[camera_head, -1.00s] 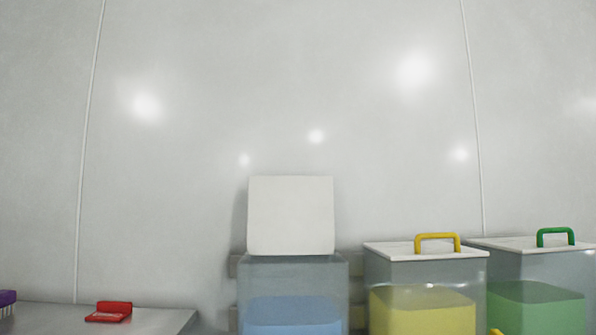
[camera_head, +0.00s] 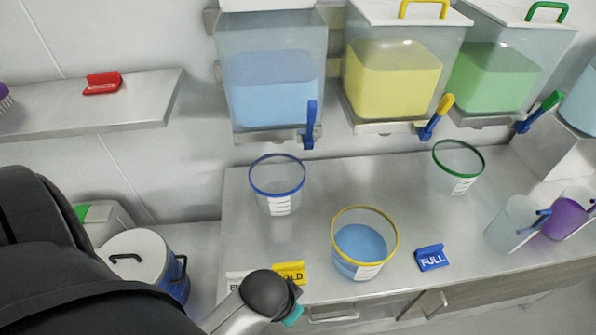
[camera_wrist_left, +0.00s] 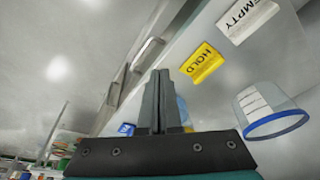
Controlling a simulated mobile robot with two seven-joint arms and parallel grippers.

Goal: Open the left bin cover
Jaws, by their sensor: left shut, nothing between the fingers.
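The left bin (camera_head: 270,85) is clear, holds blue material, and is mounted on the wall in the head view. Only a white strip of its cover (camera_head: 265,4) shows at the top edge; the rest is cut off. A second earlier the cover stood upright at the back of this bin. My left gripper (camera_head: 293,308) is low in the head view, in front of the counter and well below the bin. The left wrist view shows its fingers (camera_wrist_left: 160,88) shut together and empty. My right gripper is not in view.
Yellow (camera_head: 395,80) and green (camera_head: 495,78) bins have handled covers. The counter holds a blue-rimmed cup (camera_head: 279,190), a yellow-rimmed cup (camera_head: 362,245), a green-rimmed cup (camera_head: 457,170) and a FULL sign (camera_head: 431,257). A lidded drum (camera_head: 140,258) stands lower left.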

